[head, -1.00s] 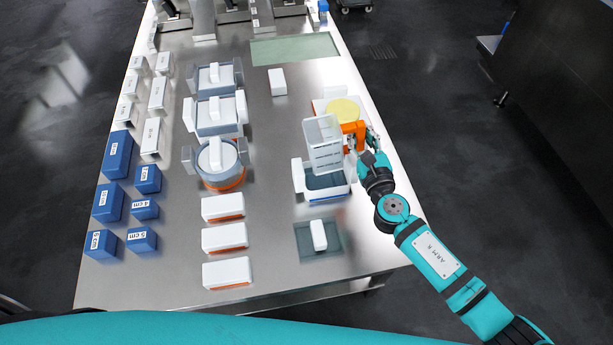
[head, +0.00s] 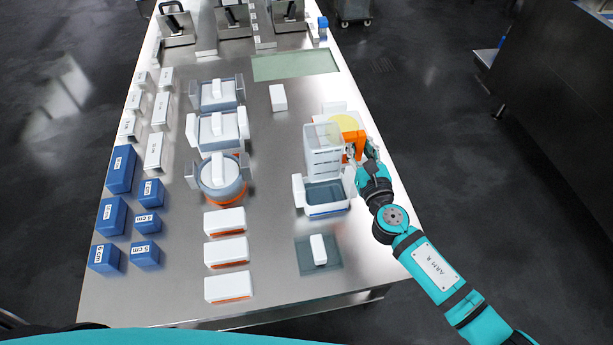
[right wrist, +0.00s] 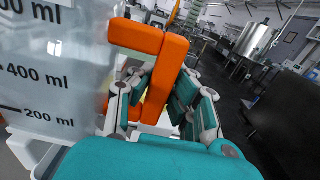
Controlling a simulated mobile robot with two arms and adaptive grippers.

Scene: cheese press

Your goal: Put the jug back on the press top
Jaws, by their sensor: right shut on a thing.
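The jug (head: 322,152) is translucent, with an orange handle (head: 353,140). In the right wrist view its wall (right wrist: 50,75) shows ml marks and looks slightly tilted. My right gripper (head: 362,157) is shut on the handle; the orange handle also shows between the fingers (right wrist: 160,95) in the wrist view. The jug is at the far side of a press with a grey basin (head: 325,195) and white side blocks. I cannot tell whether its bottom touches anything. My left gripper is not in view.
A pale yellow round thing (head: 344,121) is just behind the jug. A white block on a grey-green mat (head: 334,262) lies nearer. More presses (head: 218,130) and white blocks stand to the left. Bare steel table (head: 275,180) lies between. The table's right edge is close to my right arm.

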